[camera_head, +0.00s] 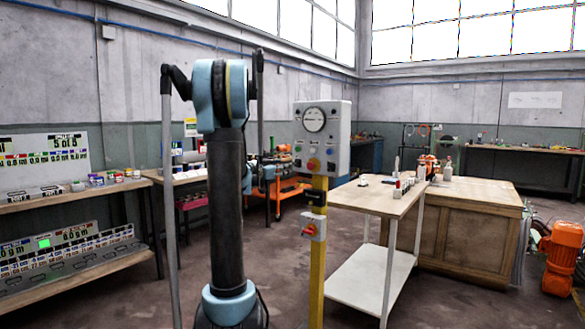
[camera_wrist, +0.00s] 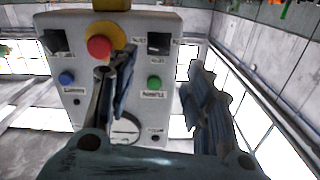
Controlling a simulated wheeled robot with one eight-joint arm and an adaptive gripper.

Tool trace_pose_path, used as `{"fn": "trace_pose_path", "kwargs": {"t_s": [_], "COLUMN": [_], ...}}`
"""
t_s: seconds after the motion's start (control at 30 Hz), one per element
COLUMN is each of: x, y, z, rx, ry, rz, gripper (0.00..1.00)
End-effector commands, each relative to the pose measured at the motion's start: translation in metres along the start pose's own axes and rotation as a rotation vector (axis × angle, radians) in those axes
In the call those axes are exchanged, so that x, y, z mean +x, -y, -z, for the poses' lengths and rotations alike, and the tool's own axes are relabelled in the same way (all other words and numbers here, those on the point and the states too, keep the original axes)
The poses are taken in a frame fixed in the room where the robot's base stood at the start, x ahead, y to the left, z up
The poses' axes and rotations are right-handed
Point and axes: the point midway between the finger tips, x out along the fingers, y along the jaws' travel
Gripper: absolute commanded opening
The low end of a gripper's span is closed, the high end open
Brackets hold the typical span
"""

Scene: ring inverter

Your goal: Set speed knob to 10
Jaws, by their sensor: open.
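A pale grey control box (camera_head: 322,135) stands on a yellow post in the head view. It has a large round white dial (camera_head: 314,119) near the top and a red button (camera_head: 313,164) near the bottom. In the wrist view the box appears upside down, with the red button (camera_wrist: 99,47) above and the dial (camera_wrist: 124,130) below, partly covered. A dark knob-like part (camera_wrist: 102,71) sits beneath the red button, partly hidden by a finger; I cannot confirm it is the speed knob. My gripper (camera_wrist: 163,60) is open and empty, its left finger across the panel, its right finger beyond the panel's edge.
The panel also carries a blue button (camera_wrist: 67,78), a green button (camera_wrist: 154,82) and black switches (camera_wrist: 158,42). A wooden table (camera_head: 380,200) stands close to the right of the post.

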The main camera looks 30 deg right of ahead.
Motion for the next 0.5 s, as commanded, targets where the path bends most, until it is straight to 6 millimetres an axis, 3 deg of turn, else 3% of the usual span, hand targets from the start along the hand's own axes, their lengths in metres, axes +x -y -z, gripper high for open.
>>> {"fn": "trace_pose_path", "kwargs": {"t_s": [0.2, 0.5], "x": [0.041, 0.081], "y": [-0.001, 0.000], "z": [0.000, 0.000], "rx": [0.000, 0.000], "ry": [0.000, 0.000], "rz": [-0.004, -0.001], "gripper": [0.47, 0.47]}}
